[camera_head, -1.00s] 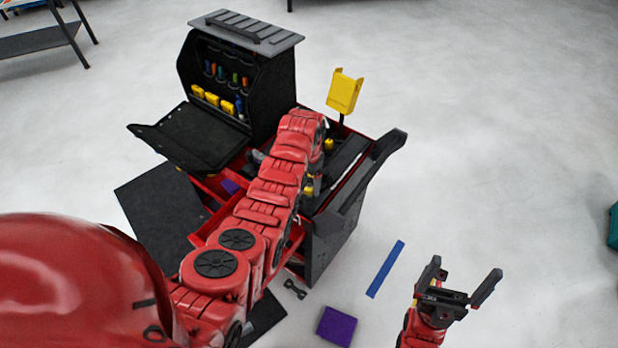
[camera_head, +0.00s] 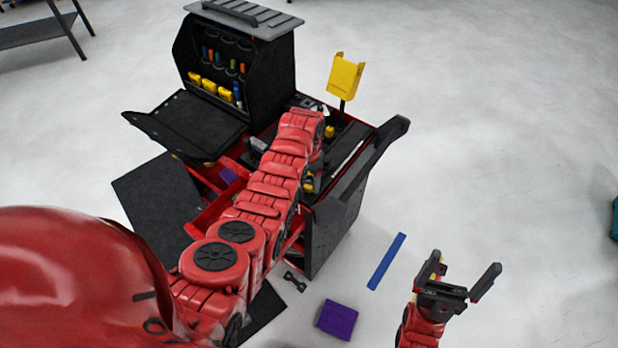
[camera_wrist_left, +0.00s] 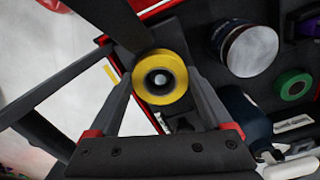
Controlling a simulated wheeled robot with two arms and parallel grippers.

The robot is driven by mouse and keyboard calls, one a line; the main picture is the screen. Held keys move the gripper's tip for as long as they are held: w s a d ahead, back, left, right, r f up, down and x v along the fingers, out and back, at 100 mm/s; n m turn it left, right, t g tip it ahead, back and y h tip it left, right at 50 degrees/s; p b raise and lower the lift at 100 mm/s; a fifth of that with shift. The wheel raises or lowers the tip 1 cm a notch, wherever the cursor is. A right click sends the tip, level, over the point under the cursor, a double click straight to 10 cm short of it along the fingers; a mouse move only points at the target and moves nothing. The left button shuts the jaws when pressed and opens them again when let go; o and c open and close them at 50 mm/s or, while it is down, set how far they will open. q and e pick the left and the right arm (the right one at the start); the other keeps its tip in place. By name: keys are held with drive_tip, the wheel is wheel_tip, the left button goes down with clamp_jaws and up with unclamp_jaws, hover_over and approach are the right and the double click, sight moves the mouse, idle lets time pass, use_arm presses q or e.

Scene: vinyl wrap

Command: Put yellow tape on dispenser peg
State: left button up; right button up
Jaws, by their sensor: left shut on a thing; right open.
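In the left wrist view, my left gripper (camera_wrist_left: 163,72) is shut on the yellow tape (camera_wrist_left: 142,82), a roll with one finger on each side. A round pale metallic tip (camera_wrist_left: 160,77) shows in the middle of its hole; I cannot tell whether the roll is around it or only above it. In the head view my left arm reaches over the tool cart (camera_head: 335,235), and its gripper and the tape are hidden. My right gripper (camera_head: 466,276) is open and empty, low at the right over the floor.
In the left wrist view, a green tape roll (camera_wrist_left: 293,85) and a round dark container (camera_wrist_left: 244,48) lie right of the tape. On the cart, a yellow holder (camera_head: 344,77) stands on a post. A blue strip (camera_head: 386,262) and a purple block (camera_head: 337,319) lie on the floor.

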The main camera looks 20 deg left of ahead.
use_arm(q)
drive_tip(key=o, duration=1.1)
drive_tip(key=shift+o, duration=0.2)
drive_tip(key=shift+r, duration=0.15)
wheel_tip(320, 180, up, 5)
drive_tip(key=b, duration=0.2)
drive_tip(key=shift+r+b, duration=0.2)
drive_tip(key=shift+b, duration=0.1)
wheel_tip(320, 180, up, 12)
drive_tip(key=p, duration=0.9)
drive_tip(key=shift+f+p, duration=0.15)
drive_tip(key=shift+p, duration=0.15)
